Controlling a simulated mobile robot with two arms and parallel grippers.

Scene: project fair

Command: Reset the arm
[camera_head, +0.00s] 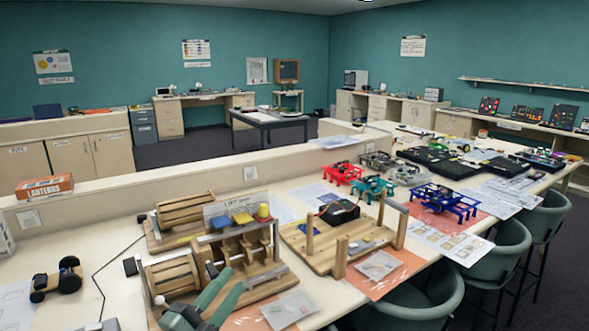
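My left gripper (237,277) shows at the bottom, left of centre, with grey-green fingers pointing up and to the right. The two fingers are apart and I see nothing held between them. It is in front of a wooden lift model (262,270) and overlaps it in the picture; I cannot tell if they touch. My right gripper is not in view.
The long cream table (115,215) is crowded with wooden models, a wooden board (322,258), and red, teal and blue frames (443,200). A black-wheeled model (58,279) and a lanterns box (44,187) are at left. Green chairs (497,248) line the right edge.

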